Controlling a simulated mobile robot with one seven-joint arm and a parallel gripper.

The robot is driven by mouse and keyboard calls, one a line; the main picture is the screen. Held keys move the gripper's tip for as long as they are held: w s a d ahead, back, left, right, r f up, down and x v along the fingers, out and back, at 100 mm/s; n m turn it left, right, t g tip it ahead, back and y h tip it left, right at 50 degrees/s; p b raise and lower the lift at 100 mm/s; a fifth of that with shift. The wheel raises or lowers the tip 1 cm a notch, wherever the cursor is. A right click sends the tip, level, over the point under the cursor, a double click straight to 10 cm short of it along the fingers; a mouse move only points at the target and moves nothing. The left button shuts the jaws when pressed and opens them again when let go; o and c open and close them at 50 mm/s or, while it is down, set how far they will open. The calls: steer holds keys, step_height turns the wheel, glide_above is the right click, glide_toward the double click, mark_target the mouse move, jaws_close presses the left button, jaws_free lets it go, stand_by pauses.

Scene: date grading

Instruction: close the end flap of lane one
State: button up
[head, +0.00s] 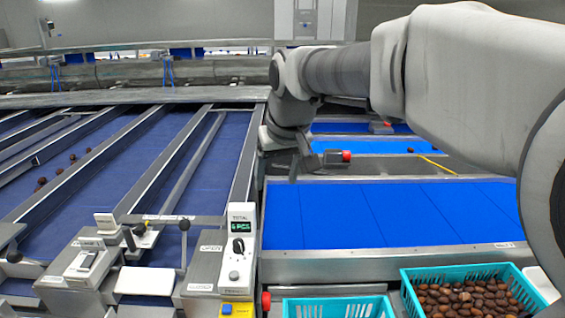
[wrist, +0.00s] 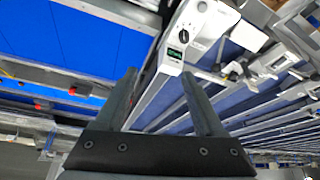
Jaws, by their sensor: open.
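Sloping blue lanes (head: 155,160) with metal dividers run down to the left half of the head view. At their near ends stand grey metal boxes (head: 205,272), one with a label reading OPEN, and upright levers with dark round knobs (head: 184,225). A horizontal grey bar (head: 178,219) crosses one lane's end. I cannot tell which part is lane one's end flap or how it stands.
A white control post (head: 242,227) with a TOTAL display and black knob stands right of the lane ends. Right of it are a wide blue belt (head: 390,215), a teal crate (head: 410,294) of brown dates and another teal crate (head: 335,305).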

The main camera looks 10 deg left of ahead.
steer(key=w+a+f+n, duration=0.1)
steer(key=w+a+f, duration=0.1)
steer(key=a, duration=0.4)
steer(key=w+a+f+n, duration=0.1)
steer(key=w+a+f, duration=0.1)
steer(key=a, duration=0.4)
steer(key=n, duration=0.1)
glide_toward(185, 231)
steer(key=shift+g+y, duration=0.3)
steer(key=shift+g, duration=0.1)
steer(key=x, duration=0.4)
steer(key=w+p+x, duration=0.1)
steer(key=x, duration=0.3)
steer(key=w+x, duration=0.1)
steer(key=x, duration=0.4)
steer(key=shift+r+p, duration=0.4)
steer(key=shift+r, duration=0.05)
steer(key=shift+c, duration=0.2)
jaws_close()
